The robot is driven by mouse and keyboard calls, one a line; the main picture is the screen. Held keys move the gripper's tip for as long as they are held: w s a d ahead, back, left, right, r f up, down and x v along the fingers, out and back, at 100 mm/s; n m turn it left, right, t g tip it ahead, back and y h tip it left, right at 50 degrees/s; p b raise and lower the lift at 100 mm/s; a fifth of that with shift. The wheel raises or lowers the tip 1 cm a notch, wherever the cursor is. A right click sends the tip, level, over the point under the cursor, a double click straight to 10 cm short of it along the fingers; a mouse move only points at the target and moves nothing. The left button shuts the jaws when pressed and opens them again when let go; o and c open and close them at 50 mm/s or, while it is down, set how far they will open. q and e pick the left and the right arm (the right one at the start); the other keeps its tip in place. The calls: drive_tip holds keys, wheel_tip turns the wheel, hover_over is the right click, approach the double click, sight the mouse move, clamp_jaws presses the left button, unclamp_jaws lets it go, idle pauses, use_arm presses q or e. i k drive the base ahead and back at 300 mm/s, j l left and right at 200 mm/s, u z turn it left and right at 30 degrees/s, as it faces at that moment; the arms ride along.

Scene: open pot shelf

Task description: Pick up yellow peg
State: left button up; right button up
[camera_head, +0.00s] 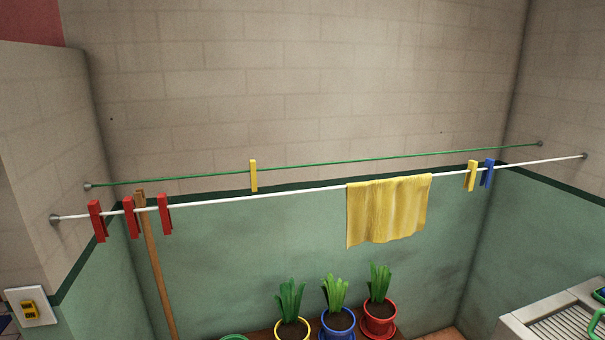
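A yellow peg (253,175) is clipped upright on the green line at the back, left of the picture's middle. A second yellow peg (471,176) is clipped on the white line in front, at the right, close beside a blue peg (487,173). Neither of my grippers shows in the head view.
Several red pegs, one of them the leftmost (97,221), hang on the white line (260,196) at the left. A yellow cloth (388,211) hangs over it. The green line (350,162) runs behind. A wooden pole (157,265) leans at the left. Potted plants (379,316) stand below.

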sight(470, 176)
drive_tip(key=i+l, duration=0.1)
drive_tip(key=i, duration=0.25)
drive_tip(key=i+l+z, duration=0.1)
drive_tip(key=i+z, duration=0.85)
drive_tip(key=k+j, duration=0.05)
drive_tip(key=k, duration=0.1)
